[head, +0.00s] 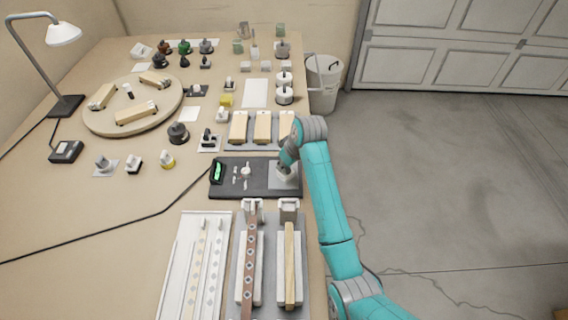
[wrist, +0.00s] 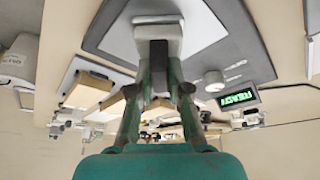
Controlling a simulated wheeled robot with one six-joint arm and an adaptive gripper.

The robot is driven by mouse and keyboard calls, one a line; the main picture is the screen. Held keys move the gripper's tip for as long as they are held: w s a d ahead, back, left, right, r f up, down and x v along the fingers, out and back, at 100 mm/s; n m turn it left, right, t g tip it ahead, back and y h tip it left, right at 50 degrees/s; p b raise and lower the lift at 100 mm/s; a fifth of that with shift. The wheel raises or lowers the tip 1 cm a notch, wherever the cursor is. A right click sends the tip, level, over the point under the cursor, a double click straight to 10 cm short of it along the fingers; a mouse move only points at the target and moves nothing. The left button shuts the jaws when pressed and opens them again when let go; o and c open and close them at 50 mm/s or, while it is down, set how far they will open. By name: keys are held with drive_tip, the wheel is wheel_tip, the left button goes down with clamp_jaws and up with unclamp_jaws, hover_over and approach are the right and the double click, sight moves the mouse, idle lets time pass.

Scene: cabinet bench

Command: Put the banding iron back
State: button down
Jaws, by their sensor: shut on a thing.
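My gripper (head: 287,164) is shut on the grip of a pale block-shaped tool, which I take to be the banding iron (wrist: 158,32). In the wrist view my gripper (wrist: 158,78) has a finger on each side of the dark grip. The tool's white body is over a light grey plate (wrist: 208,28) on the right part of a dark station (head: 255,190). I cannot tell whether it touches the plate. In the head view my gripper and arm partly hide the tool. The station has a lit green display (head: 217,172), which also shows in the wrist view (wrist: 238,98).
A small white knob (head: 245,170) stands mid-station. Wooden blocks lie on a grey tray (head: 251,143) just behind. Long strips in fixtures (head: 268,235) are in front. A round turntable (head: 108,117) is at left. A bin (head: 323,85) stands beyond the bench's right edge.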

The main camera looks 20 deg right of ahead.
drive_tip(key=c, duration=1.1)
unclamp_jaws()
drive_tip(key=shift+c, duration=0.2)
drive_tip(key=v, duration=1.2)
drive_tip(key=shift+r, duration=0.1)
